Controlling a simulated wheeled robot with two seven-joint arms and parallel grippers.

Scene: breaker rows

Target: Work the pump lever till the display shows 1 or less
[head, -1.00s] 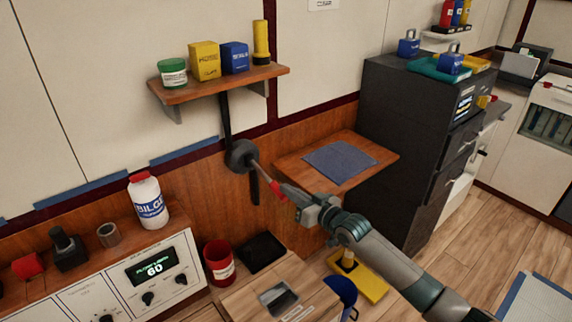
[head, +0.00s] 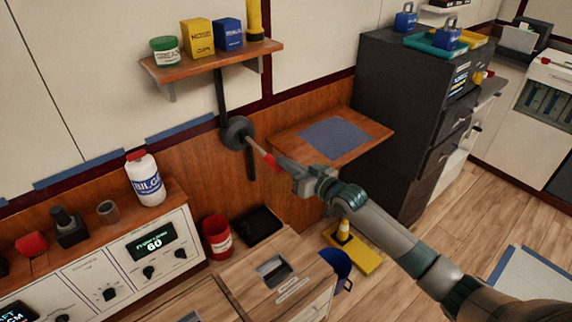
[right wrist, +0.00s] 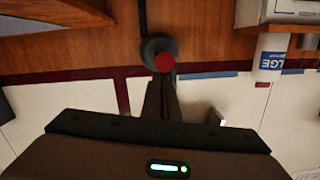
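The pump lever (head: 256,147) has a thin shaft running from a dark round hub (head: 237,132) on the wood panel to a red grip (head: 271,162). My right gripper (head: 283,165) is at the grip's end and looks shut on it; the finger contact is small and partly hidden. In the right wrist view the red end (right wrist: 165,62) sits at the tips of my dark, close-set fingers (right wrist: 161,86), with the hub behind it. The display (head: 151,241) on the white panel appears to read 60. My left gripper is not in view.
A shelf (head: 215,57) with a green-lidded jar, boxes and a yellow bottle is above the hub. A wooden ledge (head: 342,152) with a blue mat and a dark cabinet (head: 410,125) are to the right. A red bin (head: 217,240) stands below.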

